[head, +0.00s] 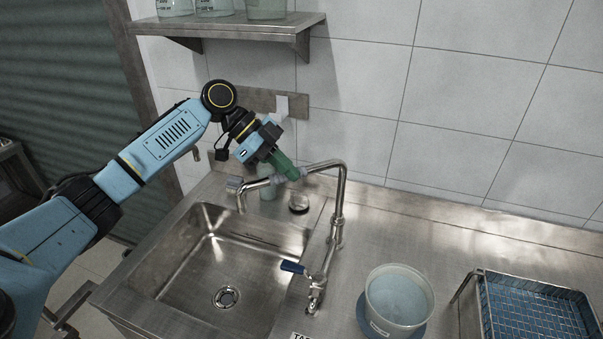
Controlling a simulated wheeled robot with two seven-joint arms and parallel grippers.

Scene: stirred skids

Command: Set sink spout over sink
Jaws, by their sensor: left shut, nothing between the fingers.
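The steel sink (180,272) is a square basin set in the counter, with a drain in its floor. The tap's spout (341,190) rises at the right of the basin, bends at the top and runs left. Its downturned outlet shows near the basin's back rim; I cannot tell exactly how far it lies over the basin. My left gripper (295,175) is shut and empty, its green fingers pointing down and right at the spout's horizontal part. The fingers hide some of the spout; contact is unclear. My right gripper is not in view.
A tub (399,297) and a blue-lined wire basket (530,310) stand to the right. A shelf (240,27) with beakers hangs above.

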